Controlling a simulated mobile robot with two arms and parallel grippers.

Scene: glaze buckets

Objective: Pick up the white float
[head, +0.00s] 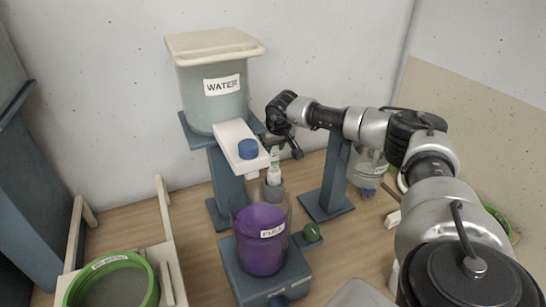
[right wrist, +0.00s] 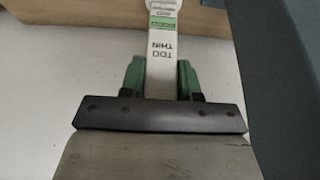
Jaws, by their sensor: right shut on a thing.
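The white float (head: 274,172) is a slim upright white stem with a green band and a grey lower end. In the right wrist view its stem (right wrist: 162,60) carries the words "TOO THIN". My right gripper (head: 284,148) is shut on the stem near its top. Its green fingers (right wrist: 161,80) sit on either side of the stem in the wrist view. The float's lower end shows near the rim of a clear container with purple contents (head: 262,240); I cannot tell whether it is inside the rim. My left gripper is not in view.
A WATER tank (head: 214,108) on a blue stand, with a white spout arm and blue knob (head: 248,149), stands close left of the gripper. A clear jar (head: 366,166) hangs at right. A green-rimmed sieve (head: 112,282) lies front left. A wall is behind.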

